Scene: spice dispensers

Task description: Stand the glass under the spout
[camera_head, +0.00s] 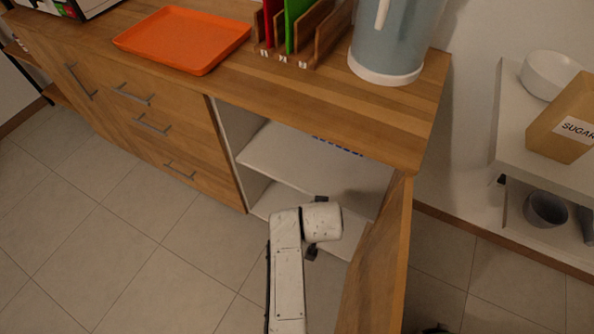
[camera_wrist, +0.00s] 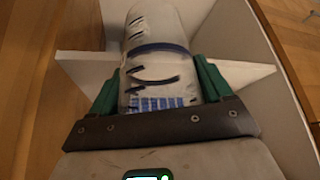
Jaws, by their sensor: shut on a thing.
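In the head view my arm reaches into the open cabinet, and I cannot make out the fingers or the held glass. A blue-grey dispenser (camera_head: 392,42) with a white base stands at the right end of the worktop. Its top is cut off by the frame, and I cannot clearly see a spout.
The cabinet door (camera_head: 378,255) is open, close to the right of my arm. A white shelf (camera_head: 285,160) divides the cabinet; something blue shows at its back. On the wooden worktop (camera_head: 300,92) are an orange tray (camera_head: 185,38) and a rack with red and green boards (camera_head: 291,25).

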